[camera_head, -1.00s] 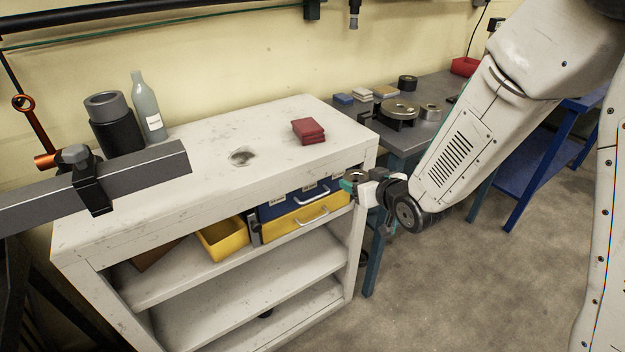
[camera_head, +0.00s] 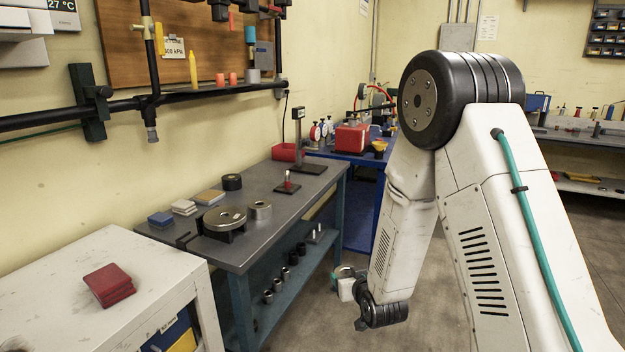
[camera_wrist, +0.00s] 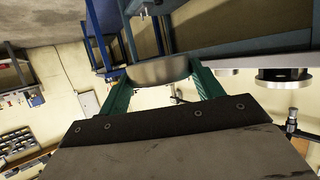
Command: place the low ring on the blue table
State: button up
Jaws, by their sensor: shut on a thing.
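My gripper (camera_head: 345,274) hangs low in the head view, beyond the right front edge of the grey bench and above the floor. In the wrist view its green fingers (camera_wrist: 163,86) are shut on the low ring (camera_wrist: 160,71), a short, wide metal band. Only the near side of the ring shows there, and it is too small to make out clearly in the head view. The blue table (camera_head: 352,157) stands beyond the grey bench, against the back wall, with its right part behind my arm. The gripper is in front of it and apart from it.
The grey bench (camera_head: 262,190) carries a large round fixture (camera_head: 224,221), a small metal ring (camera_head: 260,210), coloured blocks and a stand. On the blue table are a red box (camera_head: 351,138), gauges and a yellow piece. A white bench (camera_head: 150,262) with red blocks is at left.

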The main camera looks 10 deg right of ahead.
aim_at(276, 201)
jog(key=z, duration=0.5)
jog(key=i, duration=1.15)
jog(key=z, duration=0.15)
